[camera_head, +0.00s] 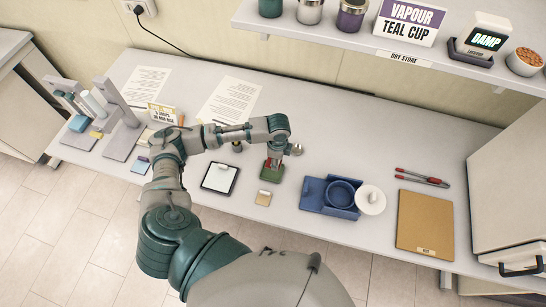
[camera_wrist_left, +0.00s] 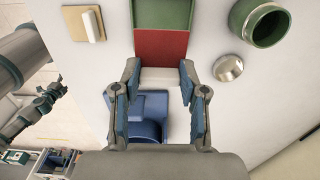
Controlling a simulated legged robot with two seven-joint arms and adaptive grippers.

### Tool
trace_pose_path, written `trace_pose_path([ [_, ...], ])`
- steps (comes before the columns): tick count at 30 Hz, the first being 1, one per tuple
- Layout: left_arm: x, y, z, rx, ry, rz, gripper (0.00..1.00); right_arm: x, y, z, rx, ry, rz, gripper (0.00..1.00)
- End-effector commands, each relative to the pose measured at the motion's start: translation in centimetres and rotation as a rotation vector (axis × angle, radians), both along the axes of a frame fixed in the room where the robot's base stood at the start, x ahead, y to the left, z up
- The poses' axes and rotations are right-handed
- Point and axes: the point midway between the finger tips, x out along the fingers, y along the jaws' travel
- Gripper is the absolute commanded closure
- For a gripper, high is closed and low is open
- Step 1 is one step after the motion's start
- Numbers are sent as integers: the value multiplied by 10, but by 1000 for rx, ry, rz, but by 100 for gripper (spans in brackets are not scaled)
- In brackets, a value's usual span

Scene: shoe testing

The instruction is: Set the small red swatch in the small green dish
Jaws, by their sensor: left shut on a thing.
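My left gripper (camera_head: 271,163) is shut on the small red swatch, gripping the pale block on it between its fingertips (camera_wrist_left: 160,80). In the wrist view the red swatch (camera_wrist_left: 160,46) lies just beyond the fingertips, over part of the small green dish (camera_wrist_left: 163,14); a strip of dish floor shows past it. In the head view the dish (camera_head: 269,176) is right below the gripper, with a bit of red (camera_head: 270,162) between the fingers. I cannot tell whether the swatch touches the dish floor. My right gripper is not in view.
A tan swatch (camera_head: 263,198) lies nearer me. A blue tray (camera_head: 312,196) with a blue bowl (camera_head: 341,193) stands to the right. A green cup (camera_wrist_left: 243,27) and a silver knob (camera_wrist_left: 229,67) are close by. A white-topped tablet (camera_head: 219,178) lies left.

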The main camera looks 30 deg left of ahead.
Motion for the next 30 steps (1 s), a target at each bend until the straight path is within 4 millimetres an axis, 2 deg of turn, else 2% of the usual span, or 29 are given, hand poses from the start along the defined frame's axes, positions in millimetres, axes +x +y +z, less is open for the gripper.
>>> trace_pose_path([
  [10, -1, 13, -3, -11, 3, 5, 73, 5, -7, 2, -8, -7, 5, 40],
  [16, -1, 13, 0, -11, 0, 5, 73, 5, -8, 14, -10, -6, 9, 40],
  [26, -1, 9, -38, -9, 1, 5, 73, 1, 9, -3, 10, -1, 6, 40],
  [30, -1, 9, -52, -9, 2, 5, 73, 1, 9, -8, 10, -1, 6, 40],
])
